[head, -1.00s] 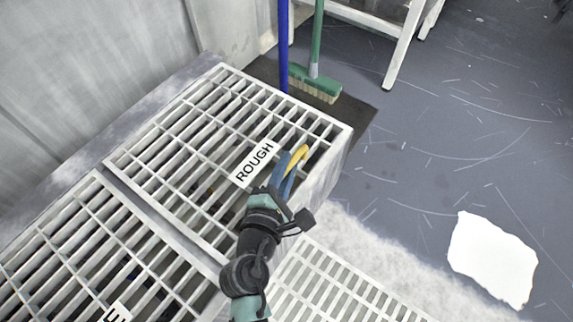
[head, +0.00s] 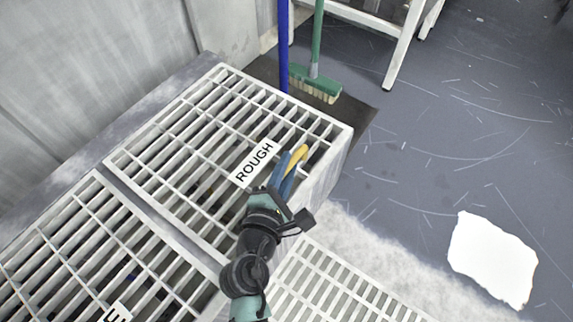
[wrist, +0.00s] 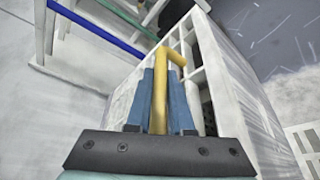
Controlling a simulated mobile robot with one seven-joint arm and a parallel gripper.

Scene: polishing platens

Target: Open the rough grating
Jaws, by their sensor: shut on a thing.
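The rough grating (head: 205,130) is a pale slatted grid with a white label reading ROUGH (head: 254,163). It lies flat on top of the box at the centre left of the head view. A yellow handle (head: 299,155) stands near the grating's right edge, beside the label. My gripper (head: 287,168) has blue fingers on either side of the handle and is shut on it. In the wrist view the handle (wrist: 160,95) runs between the two blue fingers and bends at its top. The handle's lower end is hidden by my gripper.
A second grating (head: 80,245) with a partly cut-off label lies to the lower left. A blue pole (head: 283,45) and a green broom (head: 315,84) stand behind the box. A lower slatted platform (head: 335,285) is at the front. The floor to the right is open, with a white sheet (head: 492,259) on it.

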